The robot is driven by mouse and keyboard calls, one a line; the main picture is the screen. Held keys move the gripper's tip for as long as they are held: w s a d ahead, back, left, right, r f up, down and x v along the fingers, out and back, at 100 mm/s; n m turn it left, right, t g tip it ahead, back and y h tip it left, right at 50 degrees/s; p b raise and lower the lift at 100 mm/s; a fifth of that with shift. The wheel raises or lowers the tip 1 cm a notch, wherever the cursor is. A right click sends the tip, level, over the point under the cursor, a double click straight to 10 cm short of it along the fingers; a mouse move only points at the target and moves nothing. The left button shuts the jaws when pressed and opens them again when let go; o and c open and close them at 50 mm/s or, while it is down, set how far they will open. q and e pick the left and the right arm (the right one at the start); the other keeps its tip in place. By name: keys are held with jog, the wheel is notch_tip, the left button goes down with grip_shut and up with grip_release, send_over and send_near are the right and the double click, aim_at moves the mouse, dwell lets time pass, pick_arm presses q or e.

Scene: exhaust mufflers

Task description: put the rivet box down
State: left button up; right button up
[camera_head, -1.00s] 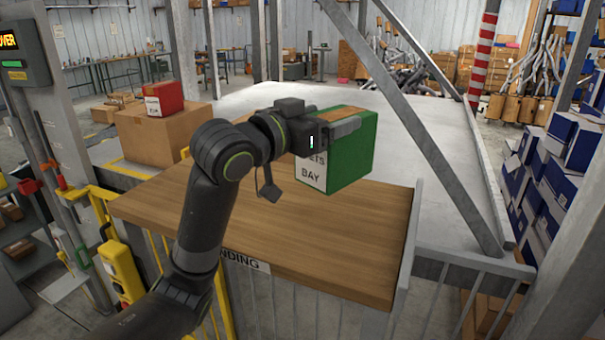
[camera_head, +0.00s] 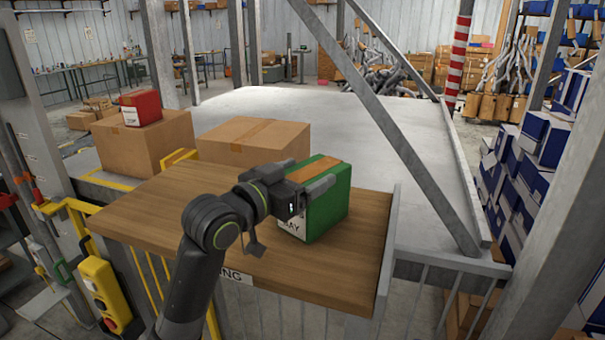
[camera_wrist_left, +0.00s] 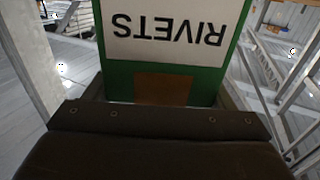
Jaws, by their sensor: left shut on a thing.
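The rivet box (camera_head: 325,205) is green with a brown top strip and a white label. In the left wrist view the rivet box (camera_wrist_left: 178,75) fills the middle, and its label reads RIVETS upside down. My left gripper (camera_head: 312,187) is shut on the box near its top, with a finger along its side. The box is upright over the right part of the wooden landing top (camera_head: 180,218). Its underside is at or very close to the wood; I cannot tell whether it touches. My right gripper is in neither view.
A cardboard box (camera_head: 252,143) stands behind the wooden top. Another cardboard box (camera_head: 144,140) to its left carries a red box (camera_head: 141,107). A grey rail post (camera_head: 388,250) borders the top's right edge. The left part of the top is clear.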

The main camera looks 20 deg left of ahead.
pick_arm(q)
jog(key=o, duration=1.9)
jog(key=shift+s+a, duration=0.25)
jog(key=shift+s, duration=0.2)
jog(key=p+v, duration=0.5)
jog(key=v, duration=0.6)
